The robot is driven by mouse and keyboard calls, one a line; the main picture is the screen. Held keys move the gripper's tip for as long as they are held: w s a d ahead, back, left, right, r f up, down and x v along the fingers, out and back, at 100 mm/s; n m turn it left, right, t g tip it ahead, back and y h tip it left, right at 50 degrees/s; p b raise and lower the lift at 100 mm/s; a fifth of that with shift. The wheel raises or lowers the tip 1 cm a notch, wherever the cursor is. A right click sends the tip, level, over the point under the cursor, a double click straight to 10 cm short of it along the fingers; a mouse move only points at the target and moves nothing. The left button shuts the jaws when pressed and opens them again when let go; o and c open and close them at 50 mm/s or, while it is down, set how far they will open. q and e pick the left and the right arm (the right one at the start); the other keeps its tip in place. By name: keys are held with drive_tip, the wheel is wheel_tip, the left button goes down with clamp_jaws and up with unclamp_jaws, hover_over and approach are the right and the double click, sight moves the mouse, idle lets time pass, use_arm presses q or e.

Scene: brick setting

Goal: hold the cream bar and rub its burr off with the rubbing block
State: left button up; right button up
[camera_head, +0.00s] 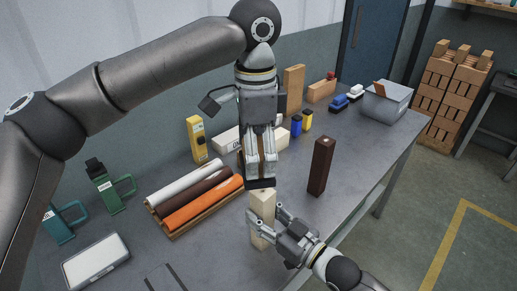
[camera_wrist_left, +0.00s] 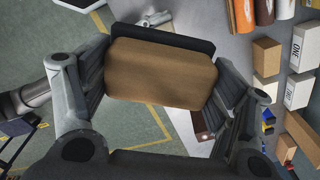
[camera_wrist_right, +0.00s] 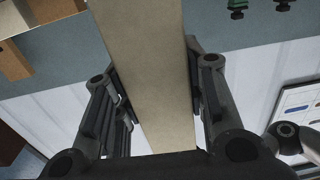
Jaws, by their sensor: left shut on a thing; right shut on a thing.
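The cream bar (camera_head: 263,204) stands upright near the table's front edge. My right gripper (camera_head: 265,226) is shut on it from the front; in the right wrist view the bar (camera_wrist_right: 150,75) runs between the fingers. My left gripper (camera_head: 262,168) points down above the bar, shut on the rubbing block, a brown block with a black pad (camera_head: 261,183). In the left wrist view the brown block (camera_wrist_left: 160,72) fills the space between the fingers. The pad is right at the bar's top; I cannot tell whether they touch. No burr is visible.
A dark brown bar (camera_head: 321,166) stands upright to the right on the grey table (camera_head: 350,175). A wooden tray (camera_head: 205,221) with white, brown and orange rolls lies to the left. A grey box (camera_head: 385,104) stands at the far right. Stacked bricks (camera_head: 445,100) stand beyond the table.

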use_arm(q)
drive_tip(key=shift+f, duration=3.55)
drive_tip(key=shift+w+d+f, duration=0.2)
drive_tip(key=shift+w+d, duration=0.25)
drive_tip(key=shift+w, duration=0.05)
drive_tip(key=shift+c, duration=0.8)
drive_tip(key=shift+w+d, duration=0.85)
drive_tip(key=shift+w+r, duration=0.15)
drive_tip(key=shift+w, duration=0.05)
drive_tip(key=shift+s+a+f, duration=0.2)
drive_tip(key=shift+s+a, duration=1.05)
drive_tip(key=shift+s, duration=0.25)
drive_tip(key=shift+r, duration=4.15)
drive_tip(key=shift+f, duration=0.2)
